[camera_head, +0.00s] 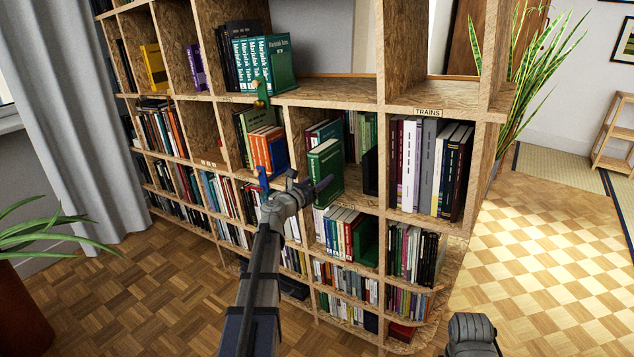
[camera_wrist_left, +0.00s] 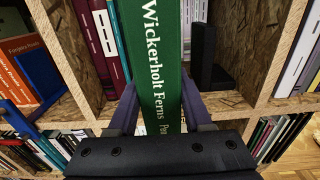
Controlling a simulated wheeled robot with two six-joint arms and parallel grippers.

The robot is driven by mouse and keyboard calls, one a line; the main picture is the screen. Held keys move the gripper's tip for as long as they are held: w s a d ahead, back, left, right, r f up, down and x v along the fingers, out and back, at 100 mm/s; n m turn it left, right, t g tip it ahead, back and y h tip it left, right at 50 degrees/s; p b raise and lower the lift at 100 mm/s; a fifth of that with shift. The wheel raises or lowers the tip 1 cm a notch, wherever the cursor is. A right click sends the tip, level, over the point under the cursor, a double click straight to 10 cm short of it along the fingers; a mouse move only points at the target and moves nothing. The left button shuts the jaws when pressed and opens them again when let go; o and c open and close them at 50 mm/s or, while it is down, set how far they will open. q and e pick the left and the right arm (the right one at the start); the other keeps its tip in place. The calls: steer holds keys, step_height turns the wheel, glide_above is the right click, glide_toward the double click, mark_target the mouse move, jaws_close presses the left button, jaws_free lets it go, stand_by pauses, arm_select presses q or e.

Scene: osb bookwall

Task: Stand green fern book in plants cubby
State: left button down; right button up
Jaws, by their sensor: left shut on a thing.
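The green fern book (camera_head: 325,172) stands upright in my left gripper (camera_head: 301,187), which is shut on it. In the left wrist view the book (camera_wrist_left: 162,60) shows its spine, reading "Wickerholt Ferns", between the two fingers (camera_wrist_left: 160,112). It is at the front of a middle-row cubby (camera_head: 358,201), whose label I cannot read. Maroon and pale books (camera_wrist_left: 100,35) stand to the book's left, and a black bookend (camera_wrist_left: 203,55) is to its right with a gap between. How deep the book reaches is hidden. Part of my right arm shows at the lower right; its fingers cannot be made out.
The cubby to the right, labelled TRAINS (camera_head: 428,112), holds several books. Wooden uprights (camera_wrist_left: 275,50) border the cubby. Open parquet floor lies in front.

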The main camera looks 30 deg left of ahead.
mark_target(331, 171)
arm_select(q)
steer(key=shift+w+d, duration=0.2)
steer(key=shift+w, duration=2.15)
steer(key=shift+w+d, duration=0.15)
steer(key=shift+w, duration=2.2)
steer(key=shift+w+d, duration=0.2)
steer(key=shift+w, duration=2.15)
steer(key=shift+f, duration=0.25)
steer(key=shift+c, duration=1.2)
jaws_free()
steer(key=s, duration=0.8)
steer(key=shift+a, duration=0.25)
